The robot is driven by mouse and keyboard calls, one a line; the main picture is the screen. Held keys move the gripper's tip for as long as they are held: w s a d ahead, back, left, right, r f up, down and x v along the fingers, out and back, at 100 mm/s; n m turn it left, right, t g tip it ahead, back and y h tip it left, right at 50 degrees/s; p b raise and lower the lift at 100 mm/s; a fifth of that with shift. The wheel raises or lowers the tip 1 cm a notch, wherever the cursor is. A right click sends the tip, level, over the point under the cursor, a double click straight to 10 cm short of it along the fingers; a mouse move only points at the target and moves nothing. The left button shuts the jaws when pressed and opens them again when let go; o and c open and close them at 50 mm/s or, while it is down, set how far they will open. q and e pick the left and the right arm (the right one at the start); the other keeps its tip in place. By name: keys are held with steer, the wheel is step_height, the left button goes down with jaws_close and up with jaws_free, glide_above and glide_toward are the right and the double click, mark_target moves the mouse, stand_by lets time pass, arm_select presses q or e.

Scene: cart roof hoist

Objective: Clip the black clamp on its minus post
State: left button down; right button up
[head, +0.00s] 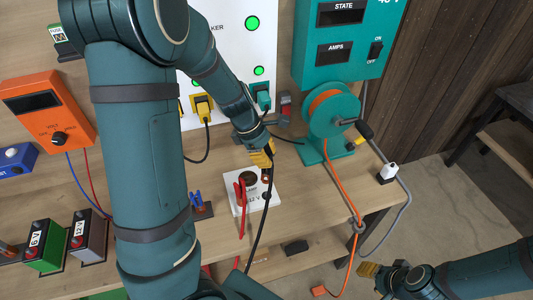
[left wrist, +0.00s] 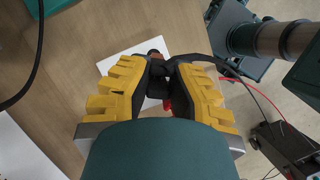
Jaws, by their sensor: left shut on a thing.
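My left gripper (head: 262,157) is shut on the black clamp (head: 267,176) over the back right part of a white plate (head: 272,203) marked 12 V. In the left wrist view the clamp (left wrist: 160,84) sits between the yellow fingers, and its cable runs off to the right. A small brownish round thing (left wrist: 154,53) shows just beyond it. I cannot tell whether the clamp touches the minus post, which the gripper and clamp mostly hide. The red clamp (head: 240,193) stands at the plate's left side. My right gripper (head: 372,271) is low at right, apart from everything; its opening is unclear.
A teal reel (head: 330,110) with orange cable stands right of the plate. A blue clamp or stand (head: 198,203) is to the left. Two small batteries, green (head: 45,247) and grey (head: 88,237), stand at far left. The black cable (head: 256,240) hangs over the bench front.

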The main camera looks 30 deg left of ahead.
mark_target(267, 176)
arm_select(q)
steer(key=shift+w, duration=0.1)
steer(key=shift+f+b, duration=2.25)
steer(key=shift+f, duration=0.7)
steer(key=shift+p, duration=0.55)
steer(key=shift+f+b, duration=1.2)
steer(key=shift+f, duration=0.4)
steer(key=c, duration=1)
jaws_free()
steer(key=shift+o, duration=0.2)
